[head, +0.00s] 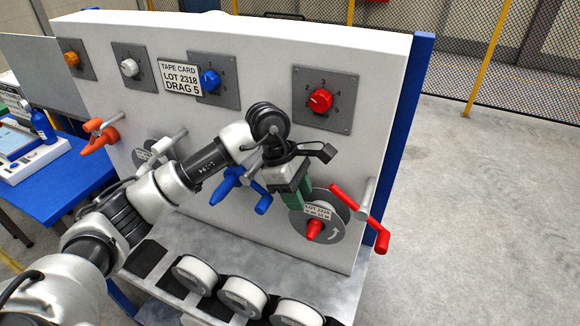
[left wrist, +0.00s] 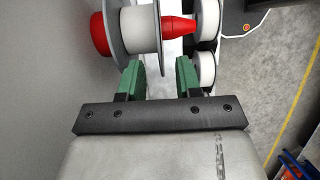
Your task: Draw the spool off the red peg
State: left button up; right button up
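The spool (head: 330,213), with grey flanges, a white core and a label, sits on the red peg (head: 314,230) at the panel's lower right. In the left wrist view the spool (left wrist: 139,28) is at the top, with the cone-shaped red peg tip (left wrist: 178,26) sticking out to its right. My left gripper (head: 297,195) is beside the spool in the head view, covering part of its left edge. Its green fingers (left wrist: 160,68) are open and empty, with the outer flange lined up between them. I cannot tell if they touch the spool. My right gripper is not in view.
A red lever (head: 360,217) stands by the spool's right side. A blue lever (head: 240,190) is left of my gripper. Several white rolls (head: 242,294) sit on the shelf below. A red knob (head: 320,101) is above. The floor to the right is clear.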

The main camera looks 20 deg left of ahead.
aim_at(320, 217)
pick_arm(q)
jog(key=x, duration=0.2)
jog(key=shift+d+f+p, duration=0.15)
jog(key=shift+f+p, duration=0.1)
jog(key=shift+p, duration=0.1)
jog(key=shift+s+d+f, duration=0.1)
jog(key=shift+f, duration=0.05)
grip_shut()
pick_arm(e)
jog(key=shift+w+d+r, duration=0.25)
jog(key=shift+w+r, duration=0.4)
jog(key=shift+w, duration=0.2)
pick_arm(q)
jog(key=shift+b, duration=0.3)
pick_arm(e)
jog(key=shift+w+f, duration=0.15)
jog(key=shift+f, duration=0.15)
